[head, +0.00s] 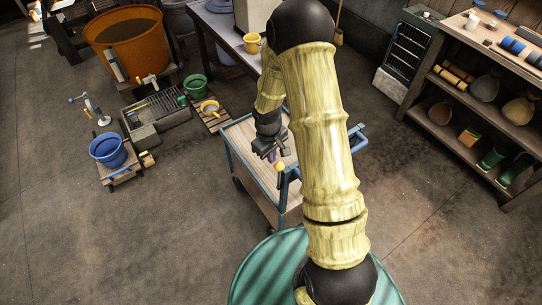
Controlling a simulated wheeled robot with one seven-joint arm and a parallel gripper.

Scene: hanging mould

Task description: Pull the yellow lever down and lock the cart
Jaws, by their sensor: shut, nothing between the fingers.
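The cart (260,203) stands in the middle, with a wooden top, wooden side panel and blue-grey frame. The yellow lever (281,167) shows as a small yellow knob at the cart's near top edge, right of centre. Its stem below is small and hard to make out. My gripper (268,156) is over the cart top, just left of and slightly beyond the yellow knob. It is shut and empty. I cannot tell whether it touches the lever. My arm hides the right part of the cart.
A green round drum (252,280) stands in front. A shelf unit (438,127) is at right. A blue bucket (108,149) and an orange tub (126,47) are at left. A workbench (216,25) stands behind.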

